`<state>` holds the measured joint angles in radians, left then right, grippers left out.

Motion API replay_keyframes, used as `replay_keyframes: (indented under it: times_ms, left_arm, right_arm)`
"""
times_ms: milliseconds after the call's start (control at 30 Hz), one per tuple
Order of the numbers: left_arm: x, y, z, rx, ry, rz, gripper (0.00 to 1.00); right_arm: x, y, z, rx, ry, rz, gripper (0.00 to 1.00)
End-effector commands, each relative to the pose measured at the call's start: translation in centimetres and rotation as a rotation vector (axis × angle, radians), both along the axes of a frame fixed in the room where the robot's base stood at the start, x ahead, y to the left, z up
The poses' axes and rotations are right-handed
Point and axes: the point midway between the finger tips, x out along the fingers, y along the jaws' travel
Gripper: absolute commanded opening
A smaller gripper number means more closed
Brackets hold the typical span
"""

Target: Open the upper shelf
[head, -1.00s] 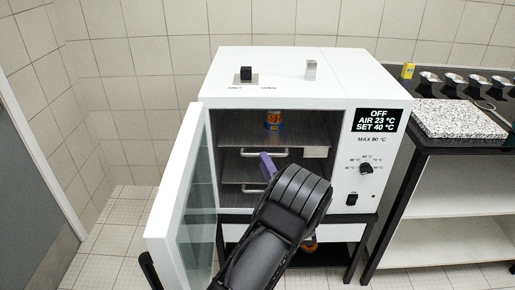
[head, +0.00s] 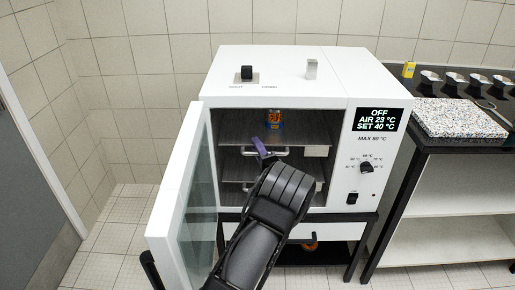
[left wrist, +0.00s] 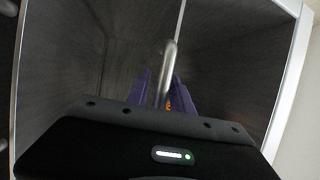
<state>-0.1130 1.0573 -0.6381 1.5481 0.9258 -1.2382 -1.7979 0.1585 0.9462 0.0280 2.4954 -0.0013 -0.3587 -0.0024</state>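The white oven (head: 335,75) stands with its glass door (head: 190,190) swung open to the left. Inside, the upper shelf (head: 235,139) is a dark plate with a pale bar handle (head: 283,152) along its front; it sits inside the chamber. A small orange and blue can (head: 274,118) stands on it. My left gripper (head: 262,148) has purple fingers at the upper handle. In the left wrist view, the fingers (left wrist: 161,92) are apart, with the metal handle (left wrist: 171,55) between them; I see no clear contact. My right gripper is not in view.
A lower shelf handle (head: 250,188) sits below, partly hidden by my left arm. A white tag (head: 316,151) is at the shelf's right. The control panel (head: 367,165) is right of the opening. A bench with a speckled slab (head: 458,118) stands further right.

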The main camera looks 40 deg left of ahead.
Motion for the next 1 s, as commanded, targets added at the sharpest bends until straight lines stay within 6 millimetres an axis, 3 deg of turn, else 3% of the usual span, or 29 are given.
replay_keyframes:
  times_ms: [300, 1000]
  left_arm:
    - [-0.02, -0.02, -0.06, -0.001, 0.001, 0.0, 0.0]
    - [-0.05, -0.06, -0.28, -0.004, 0.005, 0.0, 0.0]
  right_arm:
    - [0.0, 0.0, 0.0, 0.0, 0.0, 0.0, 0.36]
    - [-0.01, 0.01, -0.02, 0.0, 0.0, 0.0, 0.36]
